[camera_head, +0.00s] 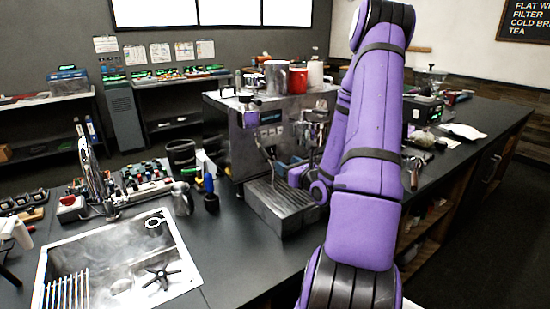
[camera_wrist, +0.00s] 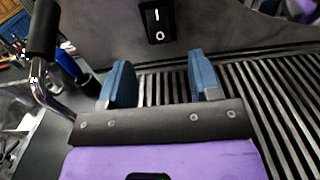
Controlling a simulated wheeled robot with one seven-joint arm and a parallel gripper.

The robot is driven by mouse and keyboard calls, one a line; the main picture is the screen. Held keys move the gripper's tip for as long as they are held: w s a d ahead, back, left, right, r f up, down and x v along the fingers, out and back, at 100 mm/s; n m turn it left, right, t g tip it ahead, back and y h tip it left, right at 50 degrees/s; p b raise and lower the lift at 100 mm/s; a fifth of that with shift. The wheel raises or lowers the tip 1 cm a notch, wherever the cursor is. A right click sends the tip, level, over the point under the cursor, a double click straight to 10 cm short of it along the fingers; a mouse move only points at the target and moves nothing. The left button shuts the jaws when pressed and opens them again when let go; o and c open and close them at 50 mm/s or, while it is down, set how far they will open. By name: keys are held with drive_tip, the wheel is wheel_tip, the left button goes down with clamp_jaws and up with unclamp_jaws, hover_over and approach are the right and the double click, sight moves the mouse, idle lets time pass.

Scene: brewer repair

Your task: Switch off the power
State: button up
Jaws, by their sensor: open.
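A black rocker switch (camera_wrist: 158,24) marked "I" and "O" sits on the grey front panel of the coffee machine in the wrist view. My gripper (camera_wrist: 162,80) is open and empty, with its two blue fingers apart, just below the switch and over the slatted drip tray. The fingers do not appear to touch the switch. In the head view the coffee machine (camera_head: 251,140) stands on the counter, and my purple arm covers its right part. The switch cannot be made out there.
The slatted drip tray (camera_head: 282,205) juts out at the machine's front, and it fills the lower right of the wrist view (camera_wrist: 285,110). A black-handled metal wand (camera_wrist: 42,30) is close on the left. A sink (camera_head: 120,262) lies at the front left. Red and metal cups stand on top.

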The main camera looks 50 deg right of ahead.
sight(273, 155)
drive_tip(key=x, duration=0.7)
drive_tip(key=shift+w, duration=0.1)
